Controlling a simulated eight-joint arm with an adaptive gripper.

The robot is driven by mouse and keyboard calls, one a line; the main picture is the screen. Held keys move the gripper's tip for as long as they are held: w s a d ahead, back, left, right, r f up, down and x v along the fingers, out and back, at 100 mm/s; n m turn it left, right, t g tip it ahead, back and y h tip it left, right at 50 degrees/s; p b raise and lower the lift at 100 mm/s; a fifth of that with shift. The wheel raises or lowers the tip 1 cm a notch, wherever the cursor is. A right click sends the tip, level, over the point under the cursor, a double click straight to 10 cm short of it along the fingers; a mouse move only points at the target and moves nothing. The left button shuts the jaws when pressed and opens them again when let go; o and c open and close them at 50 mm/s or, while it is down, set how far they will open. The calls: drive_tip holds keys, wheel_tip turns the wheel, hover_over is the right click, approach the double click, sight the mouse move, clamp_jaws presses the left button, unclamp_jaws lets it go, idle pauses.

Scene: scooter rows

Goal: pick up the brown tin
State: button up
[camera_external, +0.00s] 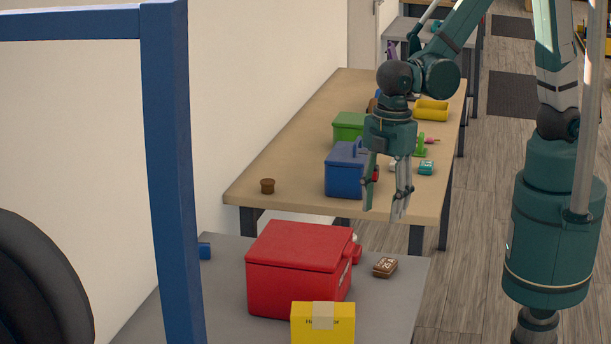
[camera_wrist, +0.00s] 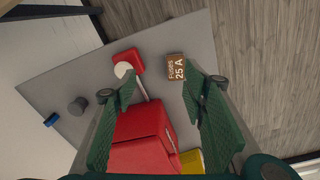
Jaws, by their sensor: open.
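The brown tin (camera_external: 385,267) is a small box on the grey table, right of a large red box. In the wrist view the brown tin (camera_wrist: 176,68) shows white lettering reading "Fuses 25 A" and lies just beyond the fingertips, nearer the right finger. My gripper (camera_external: 384,212) points down with its fingers apart and nothing between them, and in the external view it appears above the tin. In the wrist view my gripper (camera_wrist: 163,88) has its two green fingers spread wide, partly covering the red box.
The large red box (camera_external: 297,268) stands beside the tin, with a yellow box (camera_external: 323,325) in front. A red item with a white disc (camera_wrist: 127,64) lies near the tin. A wooden table (camera_external: 292,170) behind holds a blue box (camera_external: 346,172) and several other things.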

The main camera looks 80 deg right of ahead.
drive_tip(key=n, duration=0.2)
hover_over(386, 263)
drive_tip(key=shift+g+h, duration=0.3)
wheel_tip(386, 263, down, 5)
drive_tip(key=shift+s+r+b, duration=0.1)
drive_tip(key=shift+r+b, duration=0.1)
drive_tip(key=shift+b, duration=0.15)
drive_tip(key=shift+f, duration=1.3)
drive_tip(key=shift+d+f+b, duration=0.1)
drive_tip(key=shift+f+b, duration=0.7)
drive_tip(key=shift+f, duration=1.8)
drive_tip(key=c, duration=1)
